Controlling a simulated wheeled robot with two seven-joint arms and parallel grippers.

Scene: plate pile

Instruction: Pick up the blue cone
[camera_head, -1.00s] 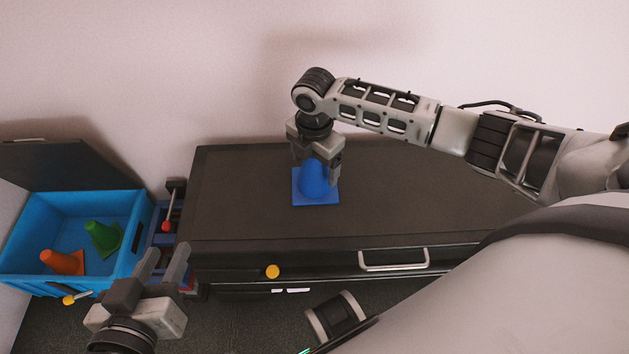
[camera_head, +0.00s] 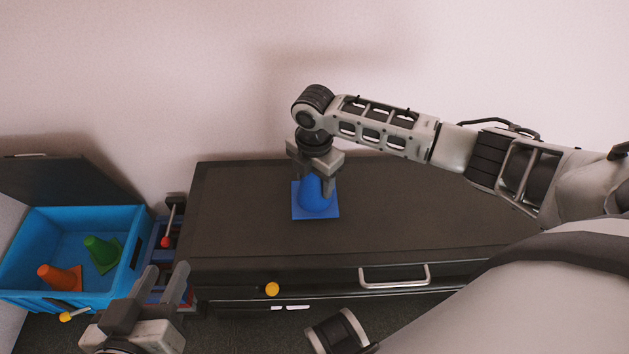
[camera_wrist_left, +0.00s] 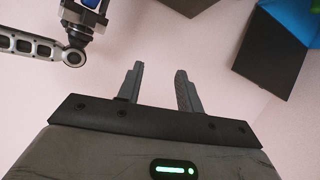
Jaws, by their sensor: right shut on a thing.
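The blue cone (camera_head: 314,196) stands upright on its square base on the dark cabinet top, in the head view. My right gripper (camera_head: 314,182) comes down over it from above and is shut on its upper part, hiding the tip. My left gripper (camera_head: 164,284) is open and empty at the lower left of the head view, in front of the cabinet's left end. Its two fingers, apart with nothing between them, also show in the left wrist view (camera_wrist_left: 158,88).
A blue crate (camera_head: 75,217) with a dark lid (camera_head: 65,180) stands left of the dark cabinet (camera_head: 420,215). It holds an orange cone (camera_head: 60,278) and a green cone (camera_head: 102,253). The cabinet has a drawer handle (camera_head: 394,283) in front. The cabinet top around the cone is bare.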

